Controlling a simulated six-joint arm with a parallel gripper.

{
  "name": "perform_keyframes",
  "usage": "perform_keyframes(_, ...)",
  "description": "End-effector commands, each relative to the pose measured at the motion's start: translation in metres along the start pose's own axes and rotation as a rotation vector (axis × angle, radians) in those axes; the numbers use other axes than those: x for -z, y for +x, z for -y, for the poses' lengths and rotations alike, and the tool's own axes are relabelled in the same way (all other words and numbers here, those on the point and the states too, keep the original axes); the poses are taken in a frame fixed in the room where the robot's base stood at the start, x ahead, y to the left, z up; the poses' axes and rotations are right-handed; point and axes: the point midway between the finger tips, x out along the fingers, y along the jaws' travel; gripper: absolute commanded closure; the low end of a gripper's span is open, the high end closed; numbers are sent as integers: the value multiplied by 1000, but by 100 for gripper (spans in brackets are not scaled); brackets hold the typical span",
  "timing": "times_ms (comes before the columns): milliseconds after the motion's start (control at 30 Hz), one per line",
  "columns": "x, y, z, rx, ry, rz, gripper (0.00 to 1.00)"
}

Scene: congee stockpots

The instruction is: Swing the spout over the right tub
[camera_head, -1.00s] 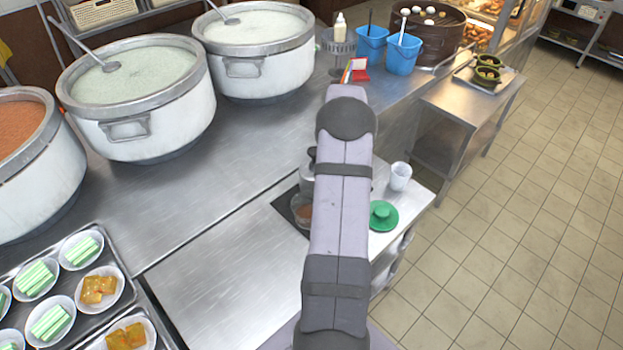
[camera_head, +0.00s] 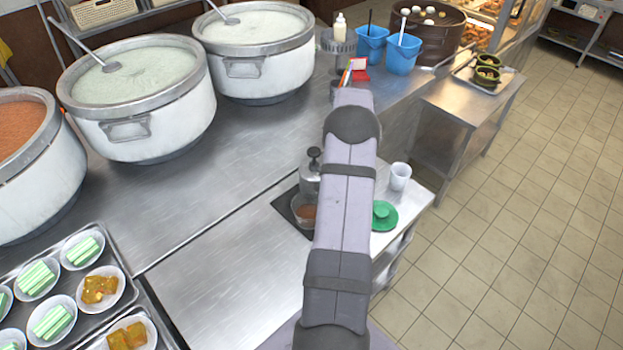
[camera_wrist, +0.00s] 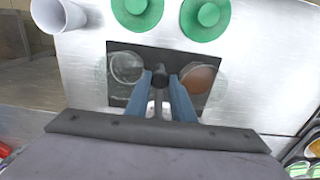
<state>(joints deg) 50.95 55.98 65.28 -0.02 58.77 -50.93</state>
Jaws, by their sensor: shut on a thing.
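My gripper (camera_wrist: 162,85) shows in the wrist view as two blue fingers shut on a dark, round-ended piece, the spout (camera_wrist: 159,80). The spout's end lies between two round tubs on a dark mat (camera_wrist: 160,56). The left tub (camera_wrist: 127,67) looks clear and empty. The right tub (camera_wrist: 198,78) holds something reddish brown; the right finger overlaps its near edge. In the head view, a grey dispenser (camera_head: 310,183) with a black top stands beside the brown-filled tub (camera_head: 303,212).
Two green lids (camera_wrist: 206,17) (camera_wrist: 137,12) and a white cup (camera_wrist: 57,12) lie beyond the tubs. Large stockpots (camera_head: 138,100) stand at the left in the head view, with a tray of small dishes (camera_head: 95,320) in front. The steel counter between them is bare.

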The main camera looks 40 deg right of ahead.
Motion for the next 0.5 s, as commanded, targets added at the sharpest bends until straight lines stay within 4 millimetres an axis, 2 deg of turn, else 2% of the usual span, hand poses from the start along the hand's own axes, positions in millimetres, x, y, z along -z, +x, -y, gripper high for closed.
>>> perform_keyframes(500, 1, 0, -11, -1, 1, -1, 85)
